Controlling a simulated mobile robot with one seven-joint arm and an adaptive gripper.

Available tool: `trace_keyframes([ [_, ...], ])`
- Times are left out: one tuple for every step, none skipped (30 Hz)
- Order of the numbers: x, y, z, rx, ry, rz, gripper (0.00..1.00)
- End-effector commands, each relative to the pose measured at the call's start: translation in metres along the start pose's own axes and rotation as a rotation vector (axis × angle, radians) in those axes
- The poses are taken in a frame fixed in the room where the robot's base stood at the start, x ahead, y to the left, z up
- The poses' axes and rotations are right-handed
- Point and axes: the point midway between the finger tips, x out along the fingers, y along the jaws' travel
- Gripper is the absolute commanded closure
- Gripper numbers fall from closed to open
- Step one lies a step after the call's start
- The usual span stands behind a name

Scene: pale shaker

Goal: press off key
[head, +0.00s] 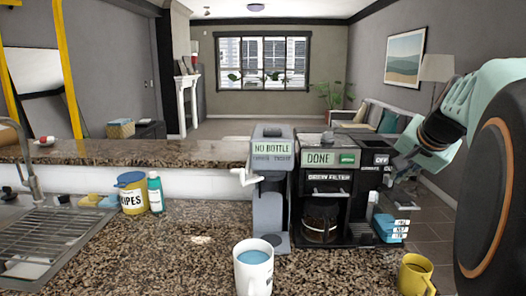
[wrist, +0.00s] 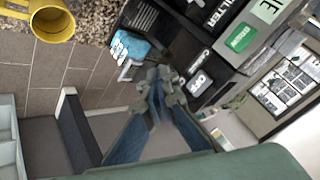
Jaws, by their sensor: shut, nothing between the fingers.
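The black coffee maker (head: 322,205) stands on the counter, its display reading DONE beside a green key. The off key (head: 381,159), a dark key with a white OFF label, is at the right end of its top panel. The off key also shows in the wrist view (wrist: 198,82), right of my fingertips. My gripper (head: 402,164) is shut and empty, just right of the panel. In the wrist view my gripper (wrist: 162,76) points toward the machine's edge. It looks close to the off key, but I cannot tell whether they touch.
A grey dispenser (head: 271,190) reading NO BOTTLE stands left of the coffee maker. A white mug (head: 254,268) and a yellow mug (head: 415,275) are at the counter's front. Blue packets (head: 388,228) sit right of the machine. Open floor lies beyond the counter's right edge.

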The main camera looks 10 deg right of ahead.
Motion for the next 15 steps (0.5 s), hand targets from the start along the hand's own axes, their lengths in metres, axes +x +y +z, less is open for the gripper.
trace_keyframes([
  [0.004, -0.005, -0.005, -0.001, -0.004, 0.000, 1.00],
  [0.006, -0.007, -0.007, -0.001, -0.004, 0.000, 1.00],
  [0.011, -0.010, -0.010, -0.001, -0.004, 0.001, 1.00],
  [0.013, -0.013, -0.013, -0.002, -0.003, 0.001, 1.00],
  [0.016, -0.015, -0.015, -0.002, -0.004, 0.001, 1.00],
  [0.021, -0.018, -0.018, -0.001, -0.005, 0.000, 1.00],
  [0.023, -0.021, -0.020, -0.002, -0.004, 0.000, 1.00],
  [0.026, -0.022, -0.022, -0.001, -0.004, 0.000, 1.00],
  [0.030, -0.025, -0.024, -0.002, -0.003, 0.000, 1.00],
  [0.032, -0.027, -0.026, -0.002, -0.003, 0.000, 1.00],
  [0.035, -0.028, -0.028, -0.002, -0.003, 0.000, 1.00],
  [0.038, -0.030, -0.030, -0.001, -0.003, 0.000, 1.00],
  [0.040, -0.031, -0.031, -0.001, -0.002, 0.000, 1.00],
  [0.042, -0.032, -0.032, -0.001, -0.002, 0.000, 1.00],
  [0.044, -0.034, -0.033, -0.002, -0.002, 0.000, 1.00],
])
